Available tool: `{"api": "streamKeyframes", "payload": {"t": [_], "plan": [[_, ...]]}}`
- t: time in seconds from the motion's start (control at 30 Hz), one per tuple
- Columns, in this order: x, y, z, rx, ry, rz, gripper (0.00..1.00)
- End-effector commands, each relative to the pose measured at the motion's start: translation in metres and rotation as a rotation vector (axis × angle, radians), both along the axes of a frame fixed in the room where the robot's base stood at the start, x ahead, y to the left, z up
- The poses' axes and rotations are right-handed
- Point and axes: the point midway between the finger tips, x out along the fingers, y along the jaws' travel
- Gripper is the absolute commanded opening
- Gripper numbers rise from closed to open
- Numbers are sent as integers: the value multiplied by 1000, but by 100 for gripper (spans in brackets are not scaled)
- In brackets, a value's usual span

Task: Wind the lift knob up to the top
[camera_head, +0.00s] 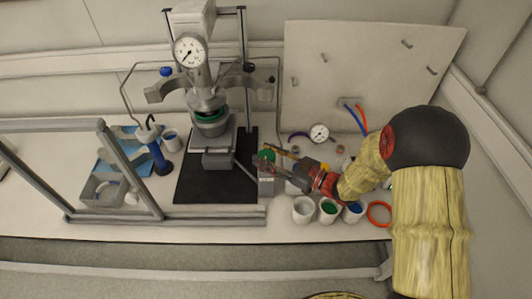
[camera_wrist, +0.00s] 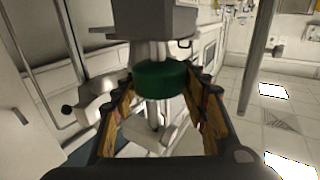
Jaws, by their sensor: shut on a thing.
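The lift knob is a green disc (camera_wrist: 161,79) in the wrist view, on a pale metal shaft below a grey block. My gripper (camera_wrist: 161,85) has a finger at each side of the knob and is shut on it. In the head view my gripper (camera_head: 265,157) reaches in from the right, and a bit of the green knob (camera_head: 267,153) shows at its fingertips, above a small grey box (camera_head: 266,182). The reactor (camera_head: 210,103) stands to the left, with a green ring around it and a gauge (camera_head: 190,50) on top. The knob's far side is hidden.
White cups (camera_head: 303,209) stand in front of my gripper, beside an orange ring (camera_head: 379,214). A black mat (camera_head: 190,190) lies under the reactor stand. A metal frame (camera_head: 130,175) stands at the left. A pale board (camera_head: 370,70) leans at the back.

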Motion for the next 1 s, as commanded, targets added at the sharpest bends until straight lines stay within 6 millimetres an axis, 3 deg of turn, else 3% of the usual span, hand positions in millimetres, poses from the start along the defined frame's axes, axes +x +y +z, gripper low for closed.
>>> {"api": "streamKeyframes", "payload": {"t": [1.0], "plan": [[-1, 5, -2, 0, -2, -827, 18]]}}
